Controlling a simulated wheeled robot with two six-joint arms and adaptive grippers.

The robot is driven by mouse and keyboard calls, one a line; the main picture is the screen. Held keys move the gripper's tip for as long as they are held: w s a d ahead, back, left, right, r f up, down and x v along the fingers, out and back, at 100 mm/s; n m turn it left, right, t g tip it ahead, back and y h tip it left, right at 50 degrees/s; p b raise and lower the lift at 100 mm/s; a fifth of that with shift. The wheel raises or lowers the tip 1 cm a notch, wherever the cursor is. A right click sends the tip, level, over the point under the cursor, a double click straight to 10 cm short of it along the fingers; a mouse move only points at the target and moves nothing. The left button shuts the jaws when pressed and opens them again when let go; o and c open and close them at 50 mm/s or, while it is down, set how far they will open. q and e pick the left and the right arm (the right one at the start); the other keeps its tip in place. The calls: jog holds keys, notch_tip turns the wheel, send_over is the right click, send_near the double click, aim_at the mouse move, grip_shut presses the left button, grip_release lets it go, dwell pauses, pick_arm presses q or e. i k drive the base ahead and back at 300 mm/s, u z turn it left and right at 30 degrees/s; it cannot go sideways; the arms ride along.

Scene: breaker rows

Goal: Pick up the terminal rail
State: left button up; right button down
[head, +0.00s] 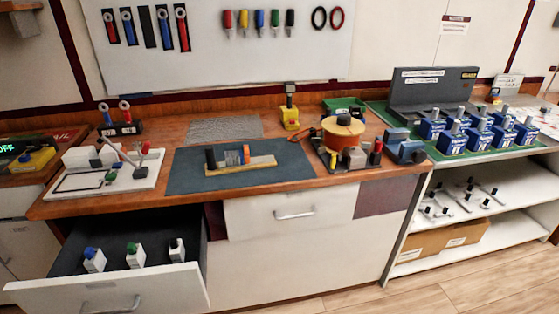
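The piece that looks like the terminal rail (258,163) lies on the dark mat (292,176) in the middle of the workbench. It is a long, narrow tan strip lying slightly slanted. A black block (211,159) stands at its left end, and grey and orange blocks (241,155) stand near its middle. Its right part looks bare. Neither of my grippers shows in the head view, so I cannot tell where they are relative to the rail.
A drawer (110,292) hangs open at lower left with three small bottles inside. An orange-topped spool unit (342,134) stands right of the mat. A white board (105,178) with small parts lies left of it. Blue boxes (478,132) stand on the right counter.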

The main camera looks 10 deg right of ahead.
aim_at(240, 155)
jog(key=z, duration=0.55)
jog(key=k, duration=0.65)
jog(key=z, duration=1.05)
jog(key=i, duration=2)
jog(key=u, duration=0.75)
